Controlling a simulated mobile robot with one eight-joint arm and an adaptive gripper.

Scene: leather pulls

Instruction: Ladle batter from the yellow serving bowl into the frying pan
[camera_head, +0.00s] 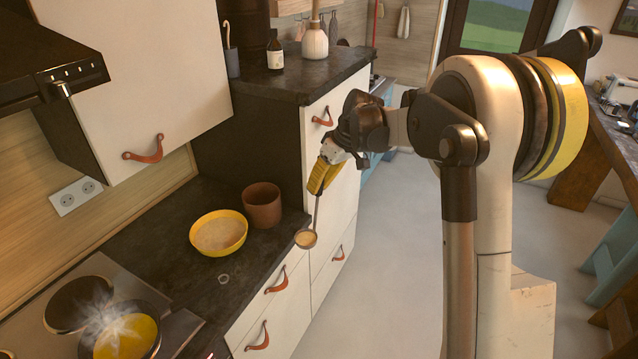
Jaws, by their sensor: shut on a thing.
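The yellow serving bowl (240,240) stands on the dark counter and holds pale batter. The frying pan (152,352) is on the cooktop at the lower left, with a yellow layer inside and steam rising from it. My gripper (318,188) has yellow fingers shut on the ladle (306,238). The ladle hangs down with its cup lowest, at the counter's front edge and right of the yellow bowl. A pale tan fill shows in the cup. The fingertips and the top of the ladle handle overlap, so the exact grip is hard to see.
A brown pot (262,208) stands just right of the yellow bowl, close to the ladle. A small ring (224,279) lies on the counter. A dark round disc (80,304) lies behind the pan. The counter between bowl and cooktop is mostly clear. A tall cabinet (335,165) stands behind my gripper.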

